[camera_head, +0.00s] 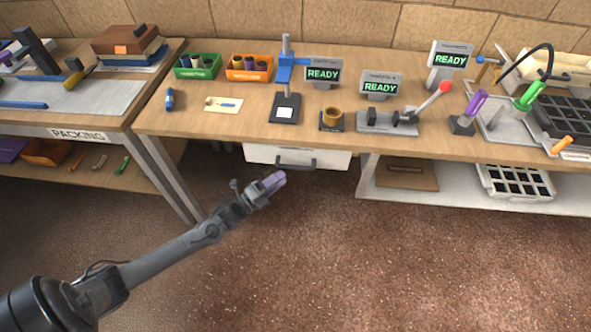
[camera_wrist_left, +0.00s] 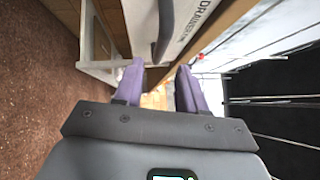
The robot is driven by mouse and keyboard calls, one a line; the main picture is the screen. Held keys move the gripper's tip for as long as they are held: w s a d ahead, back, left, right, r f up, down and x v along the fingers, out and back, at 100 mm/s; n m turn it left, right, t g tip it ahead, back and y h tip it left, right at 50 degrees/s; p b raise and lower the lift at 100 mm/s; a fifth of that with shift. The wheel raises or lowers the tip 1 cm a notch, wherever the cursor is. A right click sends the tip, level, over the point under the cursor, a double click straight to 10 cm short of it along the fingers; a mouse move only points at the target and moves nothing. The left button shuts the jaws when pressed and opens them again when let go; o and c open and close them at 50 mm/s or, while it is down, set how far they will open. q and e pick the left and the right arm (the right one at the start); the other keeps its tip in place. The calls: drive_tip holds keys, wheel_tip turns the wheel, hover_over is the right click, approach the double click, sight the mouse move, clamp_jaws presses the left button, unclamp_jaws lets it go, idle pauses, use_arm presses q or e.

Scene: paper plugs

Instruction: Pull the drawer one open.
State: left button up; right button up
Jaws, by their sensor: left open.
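The white drawer (camera_head: 260,155) hangs under the workbench's front edge in the head view and looks shut. Its dark bar handle (camera_head: 296,163) is on its front. In the left wrist view the white drawer front (camera_wrist_left: 195,15) carries the lettering "DRAWER", and the dark handle (camera_wrist_left: 165,30) runs toward the fingers. My left gripper (camera_head: 274,181) has purple fingertips and is just in front of and below the handle, a little to its left. In the wrist view its fingers (camera_wrist_left: 158,85) are apart with nothing between them. My right gripper is not in view.
The workbench (camera_head: 230,135) above holds a blue press (camera_head: 286,75), several screens reading READY and a red-knobbed lever (camera_head: 444,88). A lower shelf (camera_head: 450,200) with a white crate (camera_head: 515,183) is to the right. The brown floor in front is clear.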

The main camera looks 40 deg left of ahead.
sight(296, 168)
use_arm(q)
drive_tip(key=b+x, duration=0.2)
drive_tip(key=x, duration=0.5)
drive_tip(key=shift+w+d, duration=0.1)
drive_tip(key=shift+w, duration=0.2)
clamp_jaws()
